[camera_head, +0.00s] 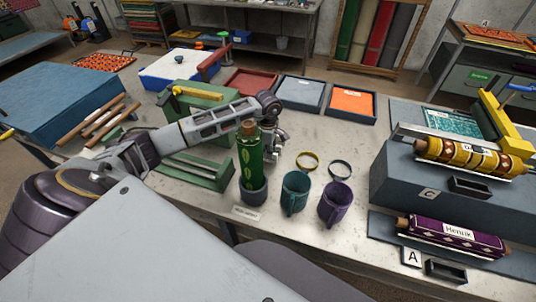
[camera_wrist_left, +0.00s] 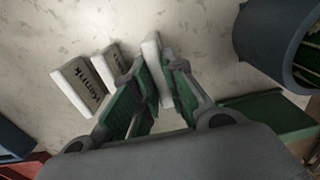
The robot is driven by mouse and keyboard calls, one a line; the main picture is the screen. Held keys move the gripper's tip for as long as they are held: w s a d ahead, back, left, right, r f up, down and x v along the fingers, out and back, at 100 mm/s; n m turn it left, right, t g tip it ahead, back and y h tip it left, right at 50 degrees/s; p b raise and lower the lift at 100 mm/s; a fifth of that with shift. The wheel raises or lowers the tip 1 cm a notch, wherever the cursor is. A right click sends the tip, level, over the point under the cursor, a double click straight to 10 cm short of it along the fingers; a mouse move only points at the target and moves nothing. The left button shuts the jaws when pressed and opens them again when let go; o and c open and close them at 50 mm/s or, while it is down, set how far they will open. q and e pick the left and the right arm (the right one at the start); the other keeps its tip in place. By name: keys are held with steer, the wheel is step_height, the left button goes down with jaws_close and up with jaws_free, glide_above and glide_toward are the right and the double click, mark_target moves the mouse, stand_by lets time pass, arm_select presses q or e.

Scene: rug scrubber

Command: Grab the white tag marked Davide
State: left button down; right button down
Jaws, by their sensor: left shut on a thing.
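In the left wrist view, my left gripper (camera_wrist_left: 160,82) is shut on a white tag (camera_wrist_left: 153,50), which stands on edge between the green finger pads. The face of this tag is turned away, so I cannot read its name. A white tag reading Henrik (camera_wrist_left: 81,86) lies to the left of the fingers, and another white tag (camera_wrist_left: 110,64) with partly hidden lettering lies between. In the head view my left gripper (camera_head: 274,143) is low over the table behind a green roll, and the tags are hidden there. My right gripper is not in view.
The green roll (camera_head: 248,158) stands in a dark blue cup (camera_head: 254,194) close by the gripper. A teal mug (camera_head: 295,193) and a purple mug (camera_head: 334,203) stand to its right. A green metal stand (camera_head: 200,170) lies left. Trays (camera_head: 300,90) are behind.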

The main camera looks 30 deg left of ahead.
arm_select(q)
steer(key=shift+r+b, duration=0.7)
steer(key=shift+r, duration=3.6)
